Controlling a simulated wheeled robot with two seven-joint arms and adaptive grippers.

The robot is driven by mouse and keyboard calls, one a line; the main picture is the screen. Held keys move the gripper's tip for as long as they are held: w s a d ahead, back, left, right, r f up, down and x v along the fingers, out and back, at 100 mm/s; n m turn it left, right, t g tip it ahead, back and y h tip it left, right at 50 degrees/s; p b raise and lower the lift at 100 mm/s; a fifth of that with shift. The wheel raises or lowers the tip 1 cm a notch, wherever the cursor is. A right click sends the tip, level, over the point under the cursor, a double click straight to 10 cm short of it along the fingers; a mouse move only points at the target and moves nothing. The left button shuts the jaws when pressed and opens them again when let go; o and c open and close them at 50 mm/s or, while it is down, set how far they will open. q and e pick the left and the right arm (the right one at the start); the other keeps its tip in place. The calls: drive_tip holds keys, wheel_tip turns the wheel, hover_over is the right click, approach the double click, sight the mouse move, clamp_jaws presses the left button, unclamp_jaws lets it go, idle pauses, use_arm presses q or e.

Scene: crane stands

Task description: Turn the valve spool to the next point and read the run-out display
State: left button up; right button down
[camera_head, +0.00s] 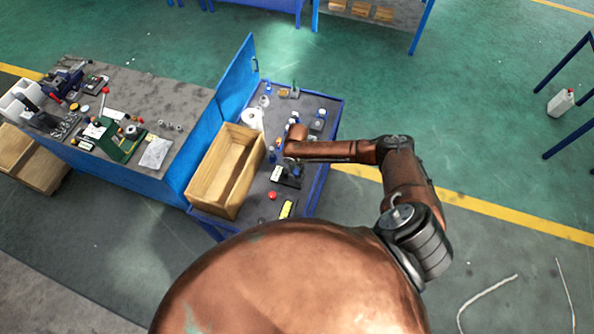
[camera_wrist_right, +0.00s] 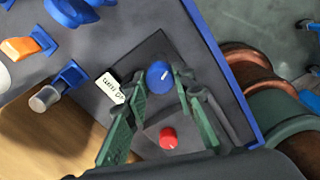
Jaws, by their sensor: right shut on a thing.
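My right gripper (camera_wrist_right: 161,82) has its two green-padded fingers on either side of a blue round knob (camera_wrist_right: 159,75) with a white pointer mark, and is shut on it. The knob sits on a dark plate; I cannot tell whether it is the spool's end. A white tag (camera_wrist_right: 108,87) with small, unreadable lettering lies beside it. In the head view my right gripper (camera_head: 291,168) points down at the grey bench top, mostly hidden by my arm. A small yellow panel (camera_head: 287,209), perhaps the display, is too small to read. My left gripper is out of view.
A red button (camera_wrist_right: 168,138) sits near the fingers. An open wooden box (camera_head: 203,183) stands left of the fixture on the blue bench (camera_head: 327,135). A white roll (camera_head: 252,118) and small parts stand behind. A blue panel (camera_head: 238,85) rises between the benches.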

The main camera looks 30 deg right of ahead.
sight(297, 171)
drive_tip(key=shift+w+n, duration=0.1)
drive_tip(key=shift+n, duration=0.5)
drive_tip(key=c, duration=1.6)
unclamp_jaws()
drive_tip(key=shift+r, duration=0.1)
wheel_tip(297, 171, up, 12)
drive_tip(key=shift+f, duration=0.1)
